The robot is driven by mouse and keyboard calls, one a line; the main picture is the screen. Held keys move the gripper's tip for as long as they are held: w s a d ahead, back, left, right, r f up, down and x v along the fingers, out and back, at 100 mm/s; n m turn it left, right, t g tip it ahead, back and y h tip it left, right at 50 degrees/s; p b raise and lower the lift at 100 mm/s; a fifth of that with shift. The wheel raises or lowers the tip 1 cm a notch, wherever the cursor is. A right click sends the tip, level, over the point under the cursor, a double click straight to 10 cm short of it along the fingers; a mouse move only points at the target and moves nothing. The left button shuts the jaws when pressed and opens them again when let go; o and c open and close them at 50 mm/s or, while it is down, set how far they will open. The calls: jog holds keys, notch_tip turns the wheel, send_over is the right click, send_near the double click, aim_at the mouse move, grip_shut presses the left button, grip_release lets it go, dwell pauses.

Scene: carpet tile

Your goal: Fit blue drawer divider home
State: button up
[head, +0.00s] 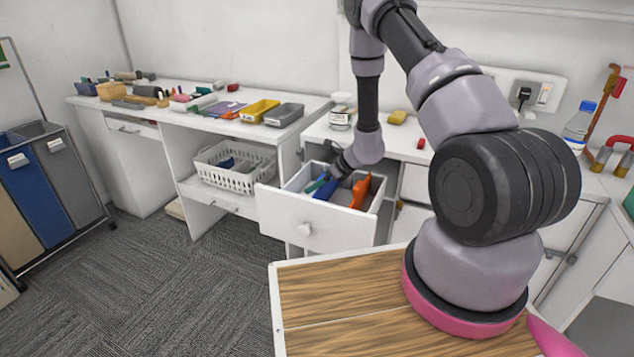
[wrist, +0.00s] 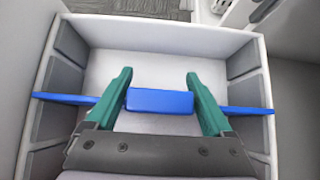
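The drawer (head: 281,212) is pulled open, with its white rim (wrist: 160,22) around a pale floor. Grey ribbed strips (wrist: 51,91) line its two opposite walls, with gaps between the pads. The blue divider (wrist: 160,101) spans the drawer from wall to wall in the wrist view, slightly skewed, its ends overlapping the rims in the picture. It shows partly in the head view (head: 327,190). My gripper (wrist: 160,88) has its green fingers against both ends of the divider's raised middle block. How deep the divider sits is unclear.
An orange piece (head: 360,191) stands in the drawer's right part. A white basket (head: 235,167) is on the shelf to the left. A yellow tray (head: 260,110) and a grey tray (head: 284,115) sit on the counter.

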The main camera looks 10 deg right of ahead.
jog(key=shift+o, duration=0.2)
jog(key=v, duration=1.1)
jog(key=shift+f, duration=0.1)
jog(key=s+a+r+n, duration=0.2)
jog(key=s+r+n, duration=0.1)
jog(key=r, duration=0.5)
jog(key=s+a+r+n+g+y, duration=0.15)
jog(key=r+n, duration=0.25)
jog(key=r, duration=0.5)
jog(key=s+a+r+n, duration=0.2)
jog(key=s+r+n, duration=0.15)
jog(key=r, duration=0.45)
jog(key=s+d+r+n+t+h, duration=0.1)
jog(key=s+d+r+n+h, duration=0.2)
jog(key=s+r+n, duration=0.2)
jog(key=s+d+r+n+t+h, duration=0.2)
jog(key=s+r+n, duration=0.3)
jog(key=s+r, duration=0.5)
jog(key=s+d+h, duration=0.1)
jog(key=s, duration=0.2)
jog(key=shift+s+d+h, duration=0.35)
jog(key=shift+d, duration=0.05)
